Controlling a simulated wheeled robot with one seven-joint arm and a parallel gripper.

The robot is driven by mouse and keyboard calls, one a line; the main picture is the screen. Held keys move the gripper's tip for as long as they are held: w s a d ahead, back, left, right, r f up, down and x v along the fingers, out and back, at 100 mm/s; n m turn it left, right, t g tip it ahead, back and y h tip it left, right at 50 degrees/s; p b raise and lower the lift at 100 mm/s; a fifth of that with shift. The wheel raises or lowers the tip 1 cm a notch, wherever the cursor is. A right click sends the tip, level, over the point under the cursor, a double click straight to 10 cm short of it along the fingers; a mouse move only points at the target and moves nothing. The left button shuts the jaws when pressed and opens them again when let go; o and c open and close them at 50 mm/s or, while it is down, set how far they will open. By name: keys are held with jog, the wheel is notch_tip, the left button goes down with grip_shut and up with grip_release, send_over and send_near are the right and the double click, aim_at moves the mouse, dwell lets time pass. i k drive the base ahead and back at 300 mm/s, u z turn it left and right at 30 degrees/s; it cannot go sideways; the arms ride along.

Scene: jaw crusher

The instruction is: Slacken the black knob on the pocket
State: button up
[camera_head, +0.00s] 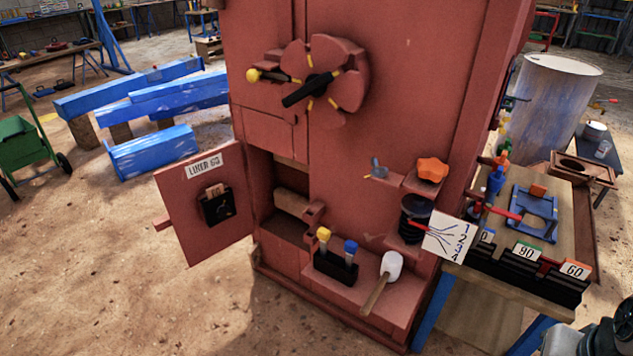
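The red jaw crusher (400,90) stands in the middle. Its small hatch door (180,215), labelled "LINER 60", hangs open at the left. A black pocket (218,210) with papers in it is fixed to that door; a knob on it is too small to make out. A black ribbed, round-topped piece (416,212) sits at the crusher's right front, beside a white card (449,236) numbered 1 to 4. A black bar handle (311,90) crosses the red wheel (345,75) higher up. My gripper is not clearly visible; a dark piece at the lower right corner may be my arm.
An orange star knob (432,169) and a blue wing nut (377,168) sit on small ledges. A black holder (335,267) with yellow- and blue-topped tools and a white-headed mallet (391,264) are on the lower ledge. A workbench (485,307) stands right. Floor at the left front is clear.

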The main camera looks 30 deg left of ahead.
aim_at(224, 212)
jog(key=u, duration=2.9)
jog(key=i, duration=4.15)
jog(key=z, duration=3.4)
